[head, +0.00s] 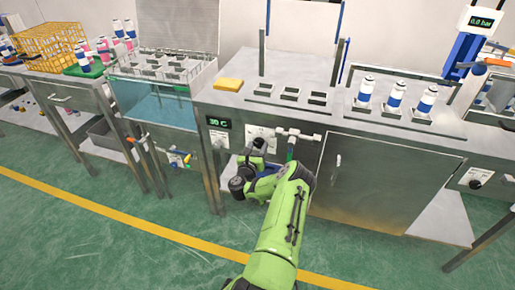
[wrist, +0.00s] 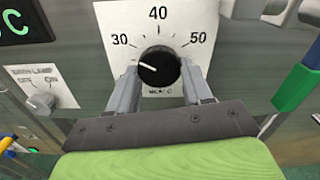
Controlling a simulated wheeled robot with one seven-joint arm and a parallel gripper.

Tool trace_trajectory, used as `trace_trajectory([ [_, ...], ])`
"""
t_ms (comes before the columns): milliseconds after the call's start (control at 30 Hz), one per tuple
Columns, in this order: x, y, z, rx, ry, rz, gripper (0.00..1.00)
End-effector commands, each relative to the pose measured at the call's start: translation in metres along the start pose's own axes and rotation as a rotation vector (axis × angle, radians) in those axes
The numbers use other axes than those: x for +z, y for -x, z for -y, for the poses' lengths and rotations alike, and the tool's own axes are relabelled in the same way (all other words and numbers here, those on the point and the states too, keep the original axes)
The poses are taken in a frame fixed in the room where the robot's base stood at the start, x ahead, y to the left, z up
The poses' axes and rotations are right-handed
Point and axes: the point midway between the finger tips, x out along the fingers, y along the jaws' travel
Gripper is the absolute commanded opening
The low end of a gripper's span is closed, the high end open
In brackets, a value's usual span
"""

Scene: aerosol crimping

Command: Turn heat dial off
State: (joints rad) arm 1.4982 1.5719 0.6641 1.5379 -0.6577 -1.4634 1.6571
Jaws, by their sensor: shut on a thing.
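The heat dial (wrist: 159,66) is a round black knob with a white pointer line, in the wrist view. It sits on a white plate (wrist: 120,24) marked 30, 40 and 50. Its pointer is turned to the left and slightly up, below the 30 mark. My gripper (wrist: 160,78) has one finger on each side of the knob and is shut on it.
A green display (head: 217,122) reads about 30 C. A bath lamp switch (wrist: 41,101) is left of the dial. A valve with a green handle (wrist: 297,88) is close on the right. Several cans (head: 395,98) stand on the bench top above.

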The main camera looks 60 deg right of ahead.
Motion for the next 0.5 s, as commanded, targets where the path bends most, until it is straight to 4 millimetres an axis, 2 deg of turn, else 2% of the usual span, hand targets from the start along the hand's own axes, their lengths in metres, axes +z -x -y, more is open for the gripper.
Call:
trace_trajectory([
  [267,0.0022,0.0,0.0004,-0.001,0.12,0.002,0.19],
  [500,0.0032,0.0001,0.0008,0.0,0.325,0.002,0.19],
])
